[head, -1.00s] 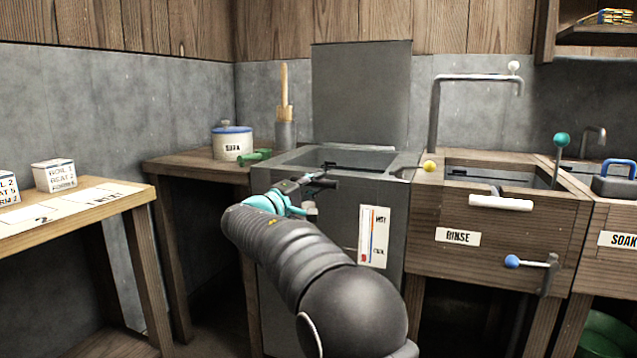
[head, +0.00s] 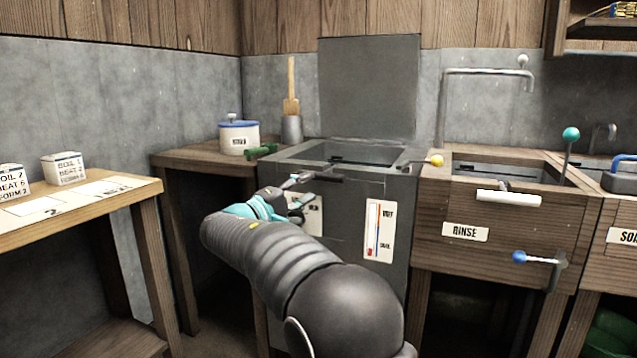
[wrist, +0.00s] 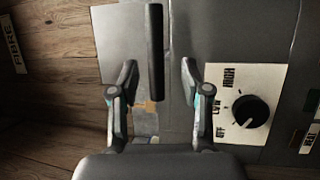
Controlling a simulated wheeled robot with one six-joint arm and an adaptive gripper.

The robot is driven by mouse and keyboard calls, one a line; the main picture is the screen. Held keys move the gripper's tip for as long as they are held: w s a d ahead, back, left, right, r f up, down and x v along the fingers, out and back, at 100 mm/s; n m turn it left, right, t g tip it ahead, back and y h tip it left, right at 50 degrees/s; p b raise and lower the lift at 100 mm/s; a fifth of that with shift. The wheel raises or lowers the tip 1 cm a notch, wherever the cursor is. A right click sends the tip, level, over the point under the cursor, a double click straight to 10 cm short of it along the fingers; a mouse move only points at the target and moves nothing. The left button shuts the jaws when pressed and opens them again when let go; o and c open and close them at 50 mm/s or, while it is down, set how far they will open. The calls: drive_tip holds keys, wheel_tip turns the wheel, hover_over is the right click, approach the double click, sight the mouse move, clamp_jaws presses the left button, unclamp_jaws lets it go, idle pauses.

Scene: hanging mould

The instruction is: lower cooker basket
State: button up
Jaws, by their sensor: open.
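The cooker (head: 345,215) is a grey metal unit with its lid (head: 368,88) standing up behind an open top. Something dark shows inside the opening, but I cannot tell whether it is the basket. A lever with a yellow ball (head: 436,160) is at the cooker's top right edge. My gripper (head: 290,186) is in front of the cooker's upper left front. In the wrist view, my gripper (wrist: 158,78) has its fingers apart. A dark bar (wrist: 155,50) shows in the gap between and beyond them; contact is not visible. A black dial (wrist: 250,111) marked OFF, LOW, HIGH is to the right.
The rinse basin (head: 500,215) stands right of the cooker, with a white handle (head: 508,196) and blue-ended crank (head: 520,257) jutting from its front. A side table (head: 175,156) with a lidded pot (head: 238,136) is left. A bench (head: 120,200) stands nearer on the left.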

drive_tip(key=v, duration=0.5)
drive_tip(key=shift+s+a+f, duration=0.1)
drive_tip(key=shift+s+a, duration=0.15)
wheel_tip(320, 180, down, 9)
drive_tip(key=n+g+y, duration=0.2)
drive_tip(key=n+y, duration=0.1)
drive_tip(key=s+d+f+g+y+p, duration=0.1)
drive_tip(key=s+d+f+g+y, duration=0.3)
drive_tip(key=s+d+f, duration=0.45)
drive_tip(key=s+d+r+m+g+y+p, duration=0.1)
drive_tip(key=s+d+m+g+y+p, duration=0.15)
drive_tip(key=s+d, duration=0.45)
drive_tip(key=s+d+r+m+g+y+p, duration=0.1)
drive_tip(key=s+d+m+y+p, duration=0.2)
drive_tip(key=s, duration=0.9)
drive_tip(key=s+d+r+m+g+y+p, duration=0.1)
drive_tip(key=s+d+m+y, duration=0.1)
drive_tip(key=s+d+m, duration=0.5)
drive_tip(key=s+d+r+t+h+p, duration=0.1)
drive_tip(key=s+d+r, duration=0.1)
drive_tip(key=s+r, duration=0.2)
drive_tip(key=shift+d+r+n, duration=0.25)
drive_tip(key=shift+d+n, duration=0.1)
drive_tip(key=shift+d, duration=0.05)
